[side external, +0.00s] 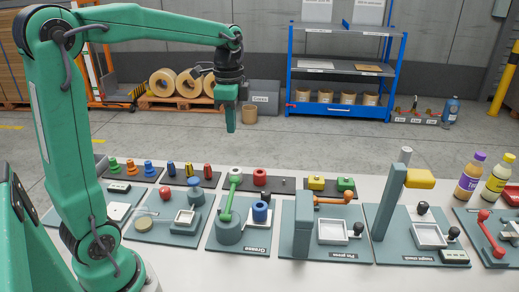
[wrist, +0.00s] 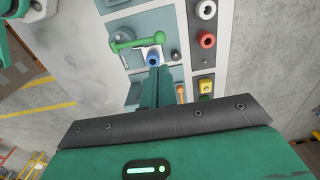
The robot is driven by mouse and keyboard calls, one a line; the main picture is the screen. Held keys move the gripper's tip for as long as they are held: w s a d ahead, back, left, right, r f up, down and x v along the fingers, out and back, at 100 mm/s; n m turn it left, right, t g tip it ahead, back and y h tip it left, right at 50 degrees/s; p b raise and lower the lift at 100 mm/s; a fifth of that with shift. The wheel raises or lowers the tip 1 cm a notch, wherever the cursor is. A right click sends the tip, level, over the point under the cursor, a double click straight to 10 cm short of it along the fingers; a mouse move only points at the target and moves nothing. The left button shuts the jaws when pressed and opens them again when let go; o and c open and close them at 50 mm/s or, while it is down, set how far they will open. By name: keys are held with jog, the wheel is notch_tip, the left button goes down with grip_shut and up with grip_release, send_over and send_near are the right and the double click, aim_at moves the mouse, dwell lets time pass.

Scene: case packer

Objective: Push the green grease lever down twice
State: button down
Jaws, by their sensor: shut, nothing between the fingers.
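The green grease lever (side external: 228,195) is a rod with a ball end, standing raised from a round grey-green base (side external: 229,229) on the panel labelled Grease. In the wrist view the green lever (wrist: 138,42) lies beyond my fingertips, to their left. My gripper (side external: 231,130) is shut and empty. It hangs pointing down, high above the table's back edge and apart from the lever. In the wrist view my gripper (wrist: 155,70) points toward the Grease panel, and its fingers hide part of the panels below.
To the right stand the file press panel (side external: 345,252) with an orange handle and a tall post (side external: 388,205) with a yellow block. Red and blue knobs are on panels to the left. Two bottles (side external: 468,177) stand at the far right. The air above the panels is clear.

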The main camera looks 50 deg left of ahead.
aim_at(236, 180)
jog(key=shift+f, duration=0.15)
dwell(0.3)
notch_tip(236, 180, down, 14)
jog(key=shift+r, duration=0.1)
dwell(0.6)
dwell(0.3)
jog(key=shift+w+a+f+g, duration=0.15)
jog(key=shift+f+g, duration=0.15)
jog(key=shift+f, duration=0.1)
jog(key=shift+w+a+f+g, duration=0.1)
jog(key=shift+w+f+g, duration=0.05)
jog(key=shift+f+g, duration=0.2)
jog(key=shift+w+a+f, duration=0.15)
jog(key=shift+f, duration=0.85)
jog(key=shift+w+a+f, duration=0.1)
jog(key=shift+a+f, duration=0.05)
jog(key=shift+f, duration=0.85)
jog(key=w+a+r, duration=0.1)
jog(key=w+r, duration=0.1)
jog(key=r, duration=0.5)
jog(key=w+a+r, duration=0.1)
jog(key=a+r, duration=0.1)
jog(key=r, duration=0.5)
jog(key=shift+w+a, duration=0.3)
jog(key=shift+w, duration=0.05)
